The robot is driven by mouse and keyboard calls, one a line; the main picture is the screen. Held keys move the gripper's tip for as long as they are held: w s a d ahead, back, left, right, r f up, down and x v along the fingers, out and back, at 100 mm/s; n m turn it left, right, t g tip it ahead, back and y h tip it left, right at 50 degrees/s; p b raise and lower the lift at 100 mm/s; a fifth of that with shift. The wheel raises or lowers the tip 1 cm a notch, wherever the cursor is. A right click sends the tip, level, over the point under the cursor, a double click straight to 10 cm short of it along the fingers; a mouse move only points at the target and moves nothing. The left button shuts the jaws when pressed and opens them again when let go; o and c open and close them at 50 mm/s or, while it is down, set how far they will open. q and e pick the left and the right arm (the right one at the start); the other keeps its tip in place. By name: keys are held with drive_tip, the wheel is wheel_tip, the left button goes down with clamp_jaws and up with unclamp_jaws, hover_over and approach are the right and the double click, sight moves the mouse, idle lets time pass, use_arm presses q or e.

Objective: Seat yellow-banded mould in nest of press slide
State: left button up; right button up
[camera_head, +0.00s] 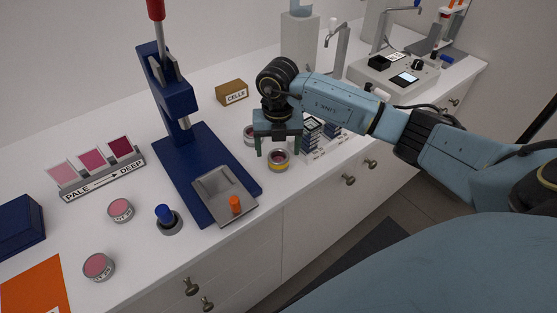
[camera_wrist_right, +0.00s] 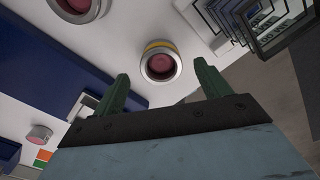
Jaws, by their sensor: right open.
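The yellow-banded mould (camera_head: 278,163), a small round metal cup with pink inside, stands upright on the white counter, right of the press. It also shows in the right wrist view (camera_wrist_right: 160,64), between the fingers' lines and past their tips. My right gripper (camera_head: 278,151) is open and empty, fingers pointing down above and close to this mould; I cannot tell if they touch it. The press slide (camera_head: 213,184) is a grey metal plate at the front of the blue press (camera_head: 186,148), with an orange knob (camera_head: 235,204). The nest is not clear. My left gripper is not in view.
Another mould (camera_head: 249,130) stands just behind the right gripper. A dark rack (camera_head: 312,128) is close on its right. Pink jars (camera_head: 121,210), a blue-handled tool (camera_head: 165,216) and a swatch stand (camera_head: 104,172) are left. The counter's front edge is near the mould.

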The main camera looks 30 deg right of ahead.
sight(279, 160)
drive_tip(key=shift+f, duration=2)
drive_tip(key=c, duration=1.2)
drive_tip(key=shift+r, duration=0.1)
